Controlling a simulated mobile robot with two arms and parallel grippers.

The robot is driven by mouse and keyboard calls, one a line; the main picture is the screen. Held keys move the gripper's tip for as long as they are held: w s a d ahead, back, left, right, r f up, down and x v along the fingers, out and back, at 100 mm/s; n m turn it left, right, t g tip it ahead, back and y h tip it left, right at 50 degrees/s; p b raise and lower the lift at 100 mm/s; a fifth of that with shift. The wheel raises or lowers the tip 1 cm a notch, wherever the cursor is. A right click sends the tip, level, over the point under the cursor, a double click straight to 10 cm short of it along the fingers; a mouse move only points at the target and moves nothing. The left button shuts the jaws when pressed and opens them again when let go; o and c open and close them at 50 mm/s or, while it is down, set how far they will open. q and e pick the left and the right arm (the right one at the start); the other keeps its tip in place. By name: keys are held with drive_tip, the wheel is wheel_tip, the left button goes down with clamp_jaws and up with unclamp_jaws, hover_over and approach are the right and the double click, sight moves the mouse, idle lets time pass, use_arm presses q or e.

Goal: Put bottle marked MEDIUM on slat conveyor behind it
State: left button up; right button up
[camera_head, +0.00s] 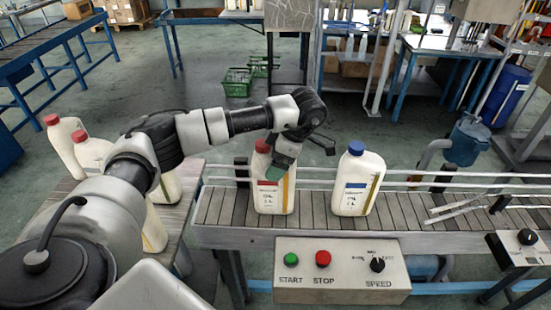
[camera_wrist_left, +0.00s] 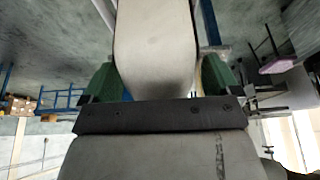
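My left gripper (camera_head: 287,165) is at the upper part of a cream bottle with a red cap and red label (camera_head: 272,195). This bottle stands upright on the slat conveyor (camera_head: 230,205), behind the control box. In the left wrist view, the green fingers (camera_wrist_left: 160,80) lie on both sides of the cream bottle body (camera_wrist_left: 154,45); whether they press on it is not clear. A cream bottle with a blue cap and blue label (camera_head: 357,185) stands to its right on the conveyor. The label words are too small to read. My right gripper is not in view.
Several red-capped bottles (camera_head: 90,152) stand on a slatted surface at the left, partly behind my left arm. A control box (camera_head: 341,271) with START, STOP and SPEED controls is fixed in front of the conveyor. Rails run along the conveyor's far side. Slats right of the blue-capped bottle are free.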

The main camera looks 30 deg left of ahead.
use_arm(q)
drive_tip(key=shift+r, duration=0.15)
drive_tip(key=shift+w+d+r, duration=0.1)
drive_tip(key=shift+r, duration=0.1)
drive_tip(key=v, duration=1.1)
drive_tip(key=shift+r, duration=0.25)
drive_tip(key=shift+d+f, duration=0.1)
idle(0.8)
